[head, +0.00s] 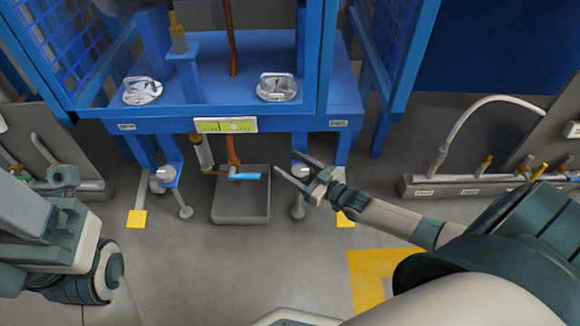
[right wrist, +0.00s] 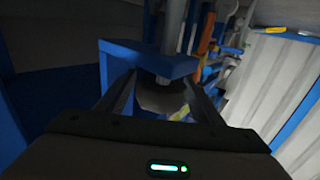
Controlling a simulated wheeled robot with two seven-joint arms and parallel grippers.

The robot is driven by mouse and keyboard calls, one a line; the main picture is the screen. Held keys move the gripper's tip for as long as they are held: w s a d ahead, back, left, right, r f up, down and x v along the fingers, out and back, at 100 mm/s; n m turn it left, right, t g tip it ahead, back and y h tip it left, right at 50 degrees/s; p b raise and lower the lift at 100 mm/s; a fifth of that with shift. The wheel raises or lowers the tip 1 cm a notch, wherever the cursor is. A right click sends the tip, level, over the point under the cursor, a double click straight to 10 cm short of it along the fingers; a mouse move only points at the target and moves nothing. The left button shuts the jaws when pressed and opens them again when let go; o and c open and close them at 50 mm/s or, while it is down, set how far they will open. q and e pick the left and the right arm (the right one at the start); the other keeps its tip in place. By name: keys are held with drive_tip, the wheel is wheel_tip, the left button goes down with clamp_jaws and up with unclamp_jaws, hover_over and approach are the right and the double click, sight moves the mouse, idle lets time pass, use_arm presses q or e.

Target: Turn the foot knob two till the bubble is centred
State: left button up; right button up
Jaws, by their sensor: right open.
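The foot knob on the right (head: 300,171), pale and round, sits under the blue frame, below the right-hand label. My right gripper (head: 288,161) is open with its fingers at this knob, one on either side. In the right wrist view the pale knob (right wrist: 164,101) lies between the open fingers (right wrist: 165,93), below a blue bracket; contact cannot be told. The yellow-green bubble level (head: 225,125) is on the frame's front edge; its bubble is too small to place. My left gripper (head: 62,178) is at the far left, away from the frame; its jaws are unclear.
A similar knob (head: 160,174) is on the left foot. A grey tray (head: 241,214) stands under a blue-handled valve (head: 244,175), left of my right gripper. A panel with a white hose (head: 445,135) stands at the right. The floor in front is clear.

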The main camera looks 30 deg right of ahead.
drive_tip(key=shift+w+a, duration=0.1)
drive_tip(key=shift+w, duration=0.2)
drive_tip(key=shift+c, duration=0.2)
drive_tip(key=c, duration=1)
drive_tip(key=shift+r, duration=0.1)
